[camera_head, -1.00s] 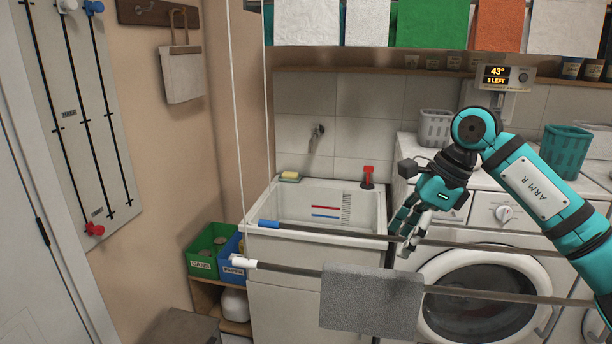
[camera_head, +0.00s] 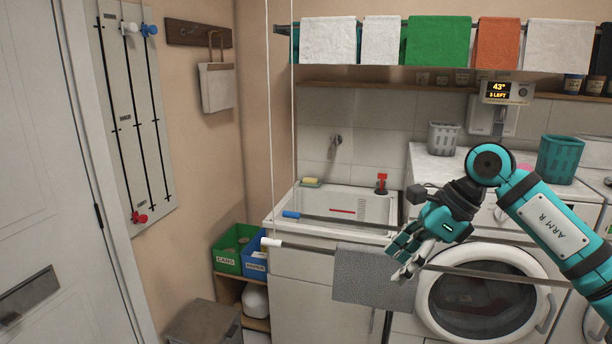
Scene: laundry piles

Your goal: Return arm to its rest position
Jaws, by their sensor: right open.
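My right arm, teal and marked "ARM R" (camera_head: 560,232), comes in from the right edge. Its gripper (camera_head: 404,262) is open and points down and to the left, in front of the washing machine and sink cabinet. In the picture the fingers overlap the upper right part of a grey cloth (camera_head: 365,285) that hangs over the lower rail. I cannot tell whether they touch it. Nothing shows held between the fingers. My left gripper is not in view.
Two hanging rails (camera_head: 315,250) run across in front of the sink (camera_head: 350,206) and the front-loading washing machine (camera_head: 480,305). Towels (camera_head: 440,42) hang on a rack above. Green (camera_head: 233,240) and blue (camera_head: 256,250) bins stand at lower left. A door (camera_head: 35,180) is at far left.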

